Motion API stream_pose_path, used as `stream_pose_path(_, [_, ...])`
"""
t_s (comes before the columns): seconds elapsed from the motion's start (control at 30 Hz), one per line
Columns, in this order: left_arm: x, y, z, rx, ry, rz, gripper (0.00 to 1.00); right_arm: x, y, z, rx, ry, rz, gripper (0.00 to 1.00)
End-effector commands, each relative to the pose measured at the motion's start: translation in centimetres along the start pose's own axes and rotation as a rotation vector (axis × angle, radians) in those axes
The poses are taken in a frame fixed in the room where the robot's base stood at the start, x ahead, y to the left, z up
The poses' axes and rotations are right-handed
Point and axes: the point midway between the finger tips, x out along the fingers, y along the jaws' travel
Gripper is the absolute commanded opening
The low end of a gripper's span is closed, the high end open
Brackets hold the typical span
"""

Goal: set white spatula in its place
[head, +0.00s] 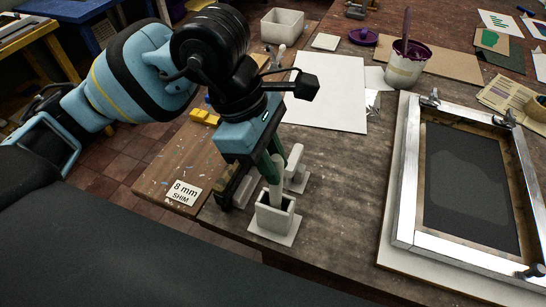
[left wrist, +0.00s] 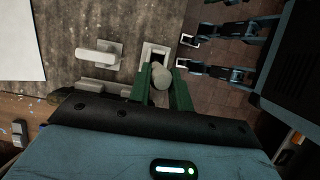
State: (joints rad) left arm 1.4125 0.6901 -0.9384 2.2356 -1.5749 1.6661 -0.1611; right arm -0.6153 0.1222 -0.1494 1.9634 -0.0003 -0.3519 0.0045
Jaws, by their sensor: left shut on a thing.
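The white spatula (head: 277,182) is upright in my left gripper (head: 275,166), which is shut on it with green fingers. Below it stands a small white square holder (head: 288,238) with a dark opening, on a flat base near the table's edge. The spatula's lower end is at the opening; I cannot tell how deep it reaches. In the left wrist view, the spatula's round end (left wrist: 162,76) shows between the fingers of the left gripper (left wrist: 163,84), with the holder (left wrist: 155,49) partly hidden behind. My right gripper is not clearly seen.
A white piece with a raised bar (head: 296,172) stands close behind the holder. A metal-framed screen (head: 402,190) lies to the right. A white sheet (head: 328,90), a pot of purple paint (head: 405,70) and an "8 mm shim" label (head: 184,192) are nearby. Bare table lies between holder and screen.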

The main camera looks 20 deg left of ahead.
Motion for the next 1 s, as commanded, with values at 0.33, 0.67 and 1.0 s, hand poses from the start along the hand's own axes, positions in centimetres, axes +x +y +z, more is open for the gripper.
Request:
stream_pose_path(0.33, [0.0,0.0,0.0,0.000,0.000,0.000,0.46,0.0,0.0,0.0,0.000,0.000,0.000,0.36])
stream_pose_path(0.67, [0.0,0.0,0.0,0.000,0.000,0.000,0.46,0.0,0.0,-0.2,0.000,0.002,-0.001,0.36])
stream_pose_path(1.0, [-5.7,0.1,0.0,0.000,0.000,0.004,0.46,0.0,-0.5,-1.4,0.015,0.025,-0.003,0.36])
